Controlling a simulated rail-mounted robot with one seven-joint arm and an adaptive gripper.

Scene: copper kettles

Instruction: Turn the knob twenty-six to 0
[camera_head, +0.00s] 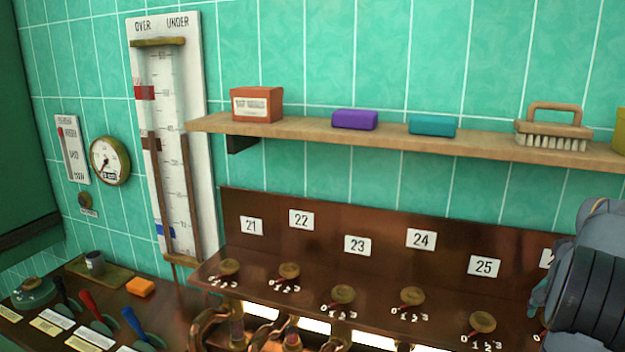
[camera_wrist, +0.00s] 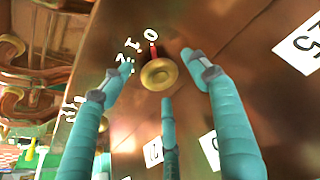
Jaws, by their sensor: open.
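In the wrist view, a round brass knob (camera_wrist: 159,74) sits on the brown panel, with a red pointer mark at its edge toward the white 0. The 1 and 2 run off to the left of the 0, and the left finger hides part of the scale. My gripper (camera_wrist: 160,76) is open, its three teal fingers spread around the knob with gaps. The knob's own number plate cannot be made out.
The brown panel (camera_head: 330,233) carries several knobs, with plates 21 (camera_head: 251,226) to 25 (camera_head: 484,267). Above it a wooden shelf (camera_head: 300,130) holds a box, two soaps and a brush. Pipes run below the panel.

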